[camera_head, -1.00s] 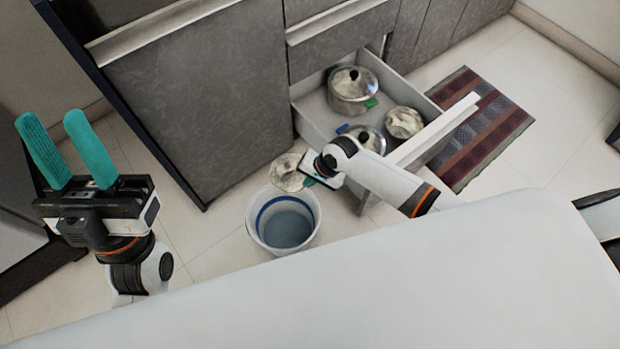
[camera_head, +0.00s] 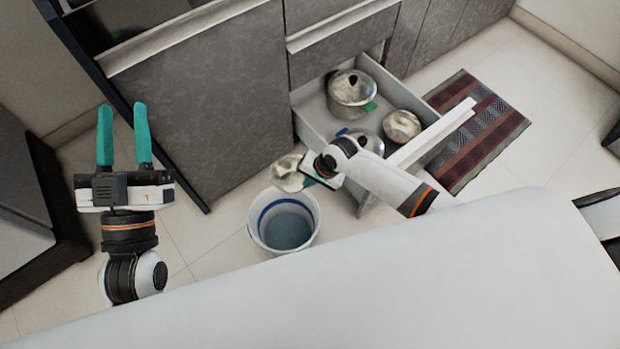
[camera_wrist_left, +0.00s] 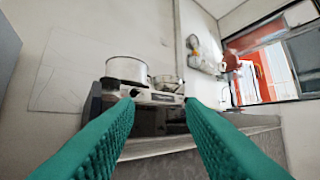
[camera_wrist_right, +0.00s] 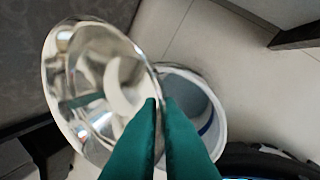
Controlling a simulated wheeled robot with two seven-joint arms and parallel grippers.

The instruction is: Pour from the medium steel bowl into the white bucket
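The steel bowl (camera_head: 287,173) is beside the back rim of the white bucket (camera_head: 262,226), in front of the open drawer. The bowl is tilted, and I cannot see contents in it. In the right wrist view the shiny bowl (camera_wrist_right: 88,85) fills the left side, with part of the bucket (camera_wrist_right: 212,122) behind it. My right gripper (camera_wrist_right: 160,104) is shut on the bowl's rim. The bucket stands on the floor, with a blue band and a bluish inside. My left gripper (camera_head: 124,108) is raised at the left, fingers apart and empty, away from both.
The open drawer (camera_head: 312,108) holds a lidded pot (camera_head: 352,88) and other steel vessels (camera_head: 403,125). A striped rug (camera_head: 485,135) lies to its right. A white surface (camera_head: 400,270) fills the front. The left wrist view shows a pot (camera_wrist_left: 127,69) on a stove.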

